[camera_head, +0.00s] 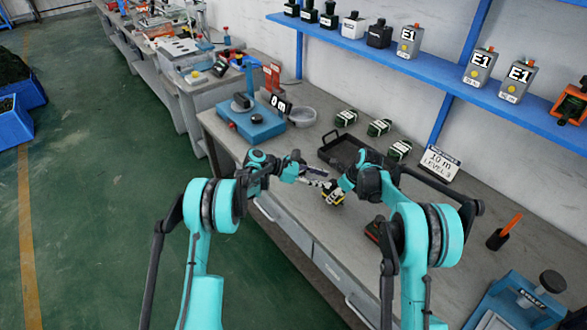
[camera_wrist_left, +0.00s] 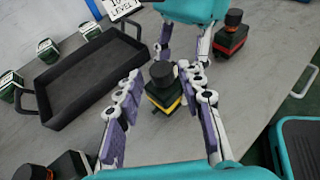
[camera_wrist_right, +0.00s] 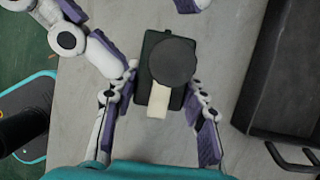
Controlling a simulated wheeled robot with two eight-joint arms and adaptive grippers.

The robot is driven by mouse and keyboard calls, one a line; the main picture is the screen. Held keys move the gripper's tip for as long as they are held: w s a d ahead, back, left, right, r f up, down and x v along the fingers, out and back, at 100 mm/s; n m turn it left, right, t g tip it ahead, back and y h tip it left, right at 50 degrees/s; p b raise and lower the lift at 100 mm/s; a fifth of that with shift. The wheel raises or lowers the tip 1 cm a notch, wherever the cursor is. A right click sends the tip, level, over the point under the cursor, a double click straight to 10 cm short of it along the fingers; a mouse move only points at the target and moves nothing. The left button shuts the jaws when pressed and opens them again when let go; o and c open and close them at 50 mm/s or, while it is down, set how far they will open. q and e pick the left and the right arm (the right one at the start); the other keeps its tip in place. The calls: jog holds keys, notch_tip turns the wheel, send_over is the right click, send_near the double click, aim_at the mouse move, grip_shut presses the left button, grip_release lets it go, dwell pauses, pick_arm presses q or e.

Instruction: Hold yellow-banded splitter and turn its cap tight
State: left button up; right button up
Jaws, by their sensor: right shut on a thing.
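The yellow-banded splitter (camera_head: 333,194) is a dark block with a yellow band, above the bench. In the left wrist view, its yellow band (camera_wrist_left: 165,104) shows below a round black cap (camera_wrist_left: 162,73). My right gripper (camera_wrist_right: 161,92) is shut on the splitter's sides. In the right wrist view, the cap (camera_wrist_right: 173,62) faces the camera and a pale label (camera_wrist_right: 158,101) shows below it. My left gripper (camera_head: 314,175) is open beside the splitter, its fingers spread on either side of the cap in the left wrist view. Whether they touch it cannot be told.
A black tray (camera_wrist_left: 85,84) lies close by, with several green-and-black parts behind it. A red-banded splitter (camera_wrist_left: 230,40) stands on the bench near my right arm. A blue fixture (camera_head: 252,122) stands at the left. The blue shelf (camera_head: 440,75) runs above the bench.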

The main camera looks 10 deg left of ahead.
pick_arm(q)
jog(key=v, duration=0.8)
jog(key=s+r+m+y, duration=0.9)
jog(key=s+r+y, duration=0.2)
jog(key=s+r, duration=0.4)
jog(key=shift+s+d+r+m+t, duration=0.3)
jog(key=shift+s+r+t, duration=0.1)
jog(key=shift+r, duration=0.4)
jog(key=shift+w, duration=0.1)
